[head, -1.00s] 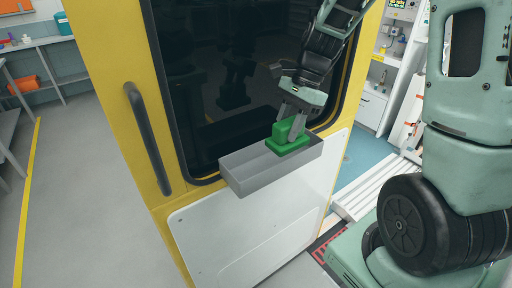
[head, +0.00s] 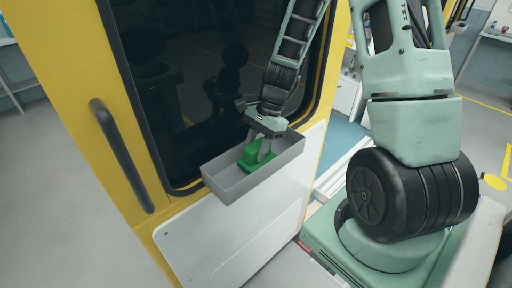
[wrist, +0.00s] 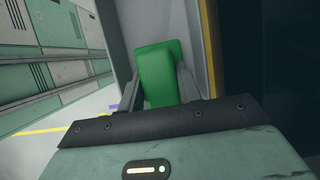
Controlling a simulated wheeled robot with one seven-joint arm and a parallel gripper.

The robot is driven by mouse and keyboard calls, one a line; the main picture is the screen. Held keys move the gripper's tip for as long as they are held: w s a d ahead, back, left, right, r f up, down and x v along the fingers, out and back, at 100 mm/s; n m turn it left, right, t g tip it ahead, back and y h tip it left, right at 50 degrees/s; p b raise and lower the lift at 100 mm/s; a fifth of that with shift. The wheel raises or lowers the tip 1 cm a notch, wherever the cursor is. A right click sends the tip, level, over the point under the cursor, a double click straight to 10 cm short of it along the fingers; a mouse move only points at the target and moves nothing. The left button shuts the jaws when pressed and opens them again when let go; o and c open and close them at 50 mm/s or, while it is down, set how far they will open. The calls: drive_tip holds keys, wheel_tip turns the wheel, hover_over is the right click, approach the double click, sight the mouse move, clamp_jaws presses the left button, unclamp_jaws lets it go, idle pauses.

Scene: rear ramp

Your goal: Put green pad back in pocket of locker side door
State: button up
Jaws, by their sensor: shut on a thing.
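The green pad (head: 250,160) is inside the grey open-topped pocket (head: 230,187) on the yellow side door (head: 72,105). My gripper (head: 264,150) reaches down into the pocket and is shut on the pad. In the wrist view the pad (wrist: 158,75) stands between the two fingers, with a grey pocket wall (wrist: 110,35) to its left. The lower part of the pad is partly hidden by the pocket's front wall and the fingers. I cannot tell whether it touches the pocket floor.
A dark window (head: 190,80) lies right behind the pocket. A black door handle (head: 122,155) is to the left, and a white panel (head: 235,240) is below. Grey floor is clear at the left.

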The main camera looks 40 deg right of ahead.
drive_tip(key=shift+f, duration=0.3)
drive_tip(key=shift+f, duration=0.1)
drive_tip(key=o, duration=1)
drive_tip(key=shift+c, duration=0.2)
